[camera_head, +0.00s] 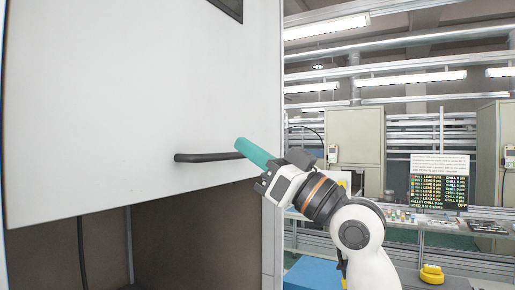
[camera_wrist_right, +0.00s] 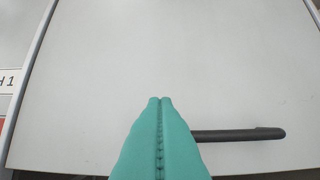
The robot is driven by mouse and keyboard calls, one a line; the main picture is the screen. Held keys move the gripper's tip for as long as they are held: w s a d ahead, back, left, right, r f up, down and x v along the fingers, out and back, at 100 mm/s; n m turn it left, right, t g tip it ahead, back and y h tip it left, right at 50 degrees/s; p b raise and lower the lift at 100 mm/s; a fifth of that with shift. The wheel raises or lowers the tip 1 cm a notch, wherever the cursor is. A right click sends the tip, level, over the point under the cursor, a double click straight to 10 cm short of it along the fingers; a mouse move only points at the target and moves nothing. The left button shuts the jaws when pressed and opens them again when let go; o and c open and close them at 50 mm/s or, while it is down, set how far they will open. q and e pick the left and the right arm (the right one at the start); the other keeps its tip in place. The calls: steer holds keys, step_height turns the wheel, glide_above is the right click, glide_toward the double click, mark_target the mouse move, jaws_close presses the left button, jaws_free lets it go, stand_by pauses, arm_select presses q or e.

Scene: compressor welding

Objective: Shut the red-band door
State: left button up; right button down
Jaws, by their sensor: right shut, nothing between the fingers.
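A large white door panel (camera_head: 130,100) fills the left of the head view; it also fills the wrist view (camera_wrist_right: 170,60). A black bar handle (camera_head: 208,157) sits near its lower edge, and shows right of my fingers in the wrist view (camera_wrist_right: 240,134). Below the panel's lower edge is a dark open space (camera_head: 185,235). No red band shows on the panel; a small red patch (camera_wrist_right: 3,124) is at the wrist view's left edge. My right gripper (camera_head: 241,143) has its teal fingers shut and empty, in front of the panel by the handle's right end; contact cannot be told. My left gripper is out of view.
A light upright post (camera_head: 270,235) borders the opening on the right. Behind my right arm are a bench with small parts (camera_head: 425,221), a black sign board (camera_head: 438,192), a blue box (camera_head: 312,274) and a yellow item (camera_head: 432,274). A white label (camera_wrist_right: 8,82) is left of the panel.

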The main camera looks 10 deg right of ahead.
steer(key=r+p+x, duration=0.1)
steer(key=p+x, duration=0.3)
steer(key=x, duration=0.2)
steer(key=f, duration=0.1)
steer(key=f+p, duration=0.1)
steer(key=f, duration=0.1)
steer(key=w+a+f, duration=0.1)
steer(key=shift+f+p, duration=0.2)
steer(key=shift+p, duration=0.1)
steer(key=shift+s+a, duration=0.1)
steer(key=shift+a, duration=0.05)
